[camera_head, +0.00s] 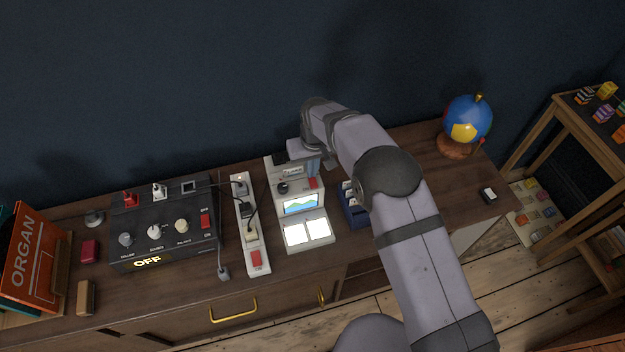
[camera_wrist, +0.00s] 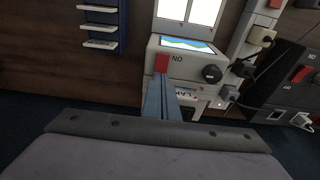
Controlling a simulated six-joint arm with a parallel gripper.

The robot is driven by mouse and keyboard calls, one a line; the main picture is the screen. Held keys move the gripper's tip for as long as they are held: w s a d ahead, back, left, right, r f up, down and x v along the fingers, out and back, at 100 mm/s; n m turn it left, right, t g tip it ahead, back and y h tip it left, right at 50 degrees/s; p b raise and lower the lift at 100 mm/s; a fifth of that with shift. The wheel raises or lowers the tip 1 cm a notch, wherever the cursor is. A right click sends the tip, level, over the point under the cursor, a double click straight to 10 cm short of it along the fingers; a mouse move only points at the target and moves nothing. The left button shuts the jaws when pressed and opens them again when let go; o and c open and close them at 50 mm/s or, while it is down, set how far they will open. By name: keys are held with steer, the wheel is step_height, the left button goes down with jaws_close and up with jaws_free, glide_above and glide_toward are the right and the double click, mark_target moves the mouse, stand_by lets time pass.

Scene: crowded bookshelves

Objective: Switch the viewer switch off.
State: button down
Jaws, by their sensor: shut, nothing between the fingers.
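The viewer (camera_head: 308,222) is a white device on the desk with a lit landscape screen (camera_head: 300,204) and two lit white panels. Its red switch (camera_head: 313,183) sits on the upper face beside a black knob (camera_head: 283,188). In the wrist view, which is upside down, the red switch (camera_wrist: 162,63) has the letters ON beside it. My gripper (camera_head: 313,174) is shut and empty, pointing down just behind the switch. In the wrist view its fingertips (camera_wrist: 160,78) overlap the switch's edge; I cannot tell whether they touch it.
Left of the viewer lie a power strip (camera_head: 238,192) with a red switch and plugs, and a black control box (camera_head: 193,244) showing OFF. A blue slotted holder (camera_head: 354,218) stands close on the right.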

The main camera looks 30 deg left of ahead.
steer(key=shift+f+b, duration=0.5)
steer(key=shift+f, duration=0.25)
stand_by(0.5)
steer(key=shift+r, duration=0.1)
step_height(320, 180, up, 7)
steer(key=p, duration=0.4)
stand_by(0.5)
stand_by(0.3)
